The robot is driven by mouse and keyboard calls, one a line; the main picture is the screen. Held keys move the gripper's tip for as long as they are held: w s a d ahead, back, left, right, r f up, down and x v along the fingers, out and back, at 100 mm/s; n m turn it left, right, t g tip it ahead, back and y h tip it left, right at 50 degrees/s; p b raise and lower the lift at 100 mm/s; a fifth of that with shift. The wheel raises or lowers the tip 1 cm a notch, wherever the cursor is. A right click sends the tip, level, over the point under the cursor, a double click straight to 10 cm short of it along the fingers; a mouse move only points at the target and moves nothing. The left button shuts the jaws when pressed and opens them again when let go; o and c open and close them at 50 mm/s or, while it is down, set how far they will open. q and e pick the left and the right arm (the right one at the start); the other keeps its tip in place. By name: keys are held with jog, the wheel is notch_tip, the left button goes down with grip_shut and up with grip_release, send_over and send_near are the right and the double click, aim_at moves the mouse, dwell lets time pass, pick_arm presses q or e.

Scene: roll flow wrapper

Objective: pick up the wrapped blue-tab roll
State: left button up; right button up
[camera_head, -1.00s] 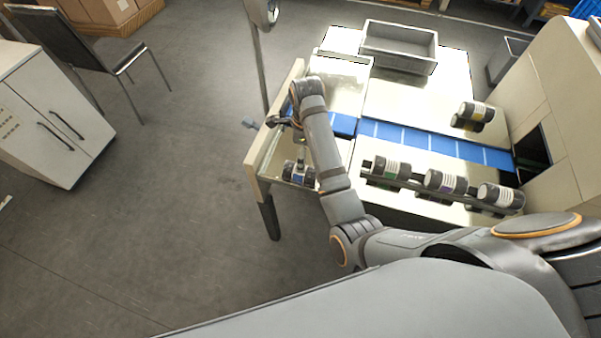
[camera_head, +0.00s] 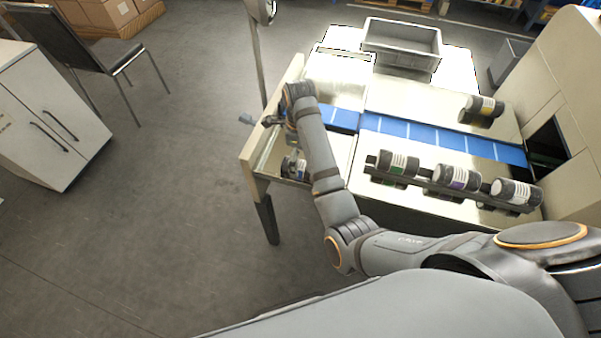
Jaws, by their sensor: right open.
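The blue-tab roll (camera_head: 290,166), dark with a white band and a bit of blue, lies at the near left end of the table (camera_head: 252,160). It is partly hidden by my right arm, and its wrapping is too small to make out. My right gripper (camera_head: 291,143) is open above the roll, pointing down. The forearm hides part of it, and I cannot tell whether its fingers are around the roll. My left gripper is not in view.
Several rolls (camera_head: 457,177) sit on a dark rack at the table's near side. A grey bin (camera_head: 402,62) is at the back. The wrapper machine (camera_head: 565,85) is at right. A pole (camera_head: 256,55) rises behind the table.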

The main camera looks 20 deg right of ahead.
notch_tip(320, 180, down, 4)
jog(key=shift+w+r, duration=0.1)
jog(key=c, duration=1.5)
jog(key=shift+r, duration=0.1)
jog(key=shift+c, duration=0.2)
